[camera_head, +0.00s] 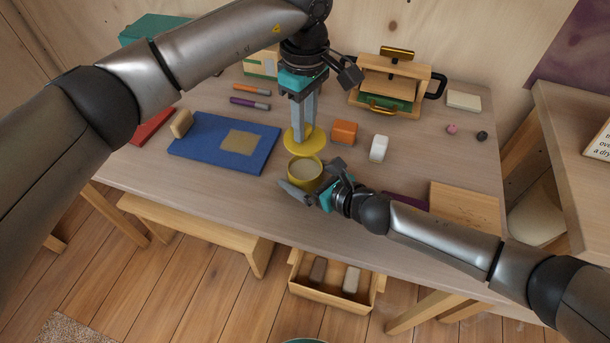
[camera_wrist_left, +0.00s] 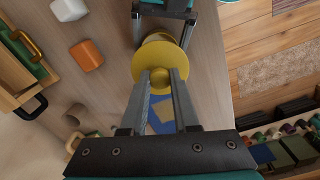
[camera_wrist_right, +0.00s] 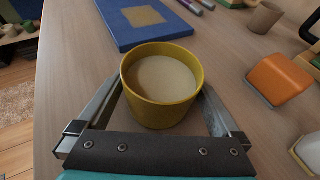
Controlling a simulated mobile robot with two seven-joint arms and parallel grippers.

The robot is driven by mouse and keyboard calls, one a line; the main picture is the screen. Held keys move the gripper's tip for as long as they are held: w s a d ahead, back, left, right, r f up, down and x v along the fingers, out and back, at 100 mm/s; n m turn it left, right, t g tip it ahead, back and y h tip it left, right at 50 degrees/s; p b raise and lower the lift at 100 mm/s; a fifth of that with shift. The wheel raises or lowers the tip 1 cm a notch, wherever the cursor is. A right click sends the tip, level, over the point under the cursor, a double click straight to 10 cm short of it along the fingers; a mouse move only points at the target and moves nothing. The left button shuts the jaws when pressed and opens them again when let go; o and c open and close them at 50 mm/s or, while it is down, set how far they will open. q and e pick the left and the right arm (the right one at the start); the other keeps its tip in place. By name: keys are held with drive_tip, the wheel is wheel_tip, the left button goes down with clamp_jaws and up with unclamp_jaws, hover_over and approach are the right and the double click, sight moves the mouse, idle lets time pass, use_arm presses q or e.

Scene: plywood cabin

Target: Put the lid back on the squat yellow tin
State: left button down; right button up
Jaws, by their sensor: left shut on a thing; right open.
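The squat yellow tin (camera_head: 305,180) stands open on the table near its front edge, with pale contents inside. In the right wrist view the tin (camera_wrist_right: 162,108) sits between the spread fingers of my right gripper (camera_wrist_right: 160,110), which is open around it. My left gripper (camera_head: 304,138) points down and is shut on the knob of the round yellow lid (camera_head: 290,141). The lid is held above and slightly behind the tin, apart from it as far as I can tell. In the left wrist view the lid (camera_wrist_left: 160,58) hides most of the tin.
A blue board (camera_head: 190,150) with a tan square lies to the left. An orange block (camera_head: 344,131) and a white block (camera_head: 378,148) stand right of the lid. A wooden press-like box (camera_head: 390,88) is at the back. An open drawer (camera_head: 330,297) juts out below the table's front.

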drive_tip(key=shift+c, duration=0.2)
clamp_jaws()
idle(0.6)
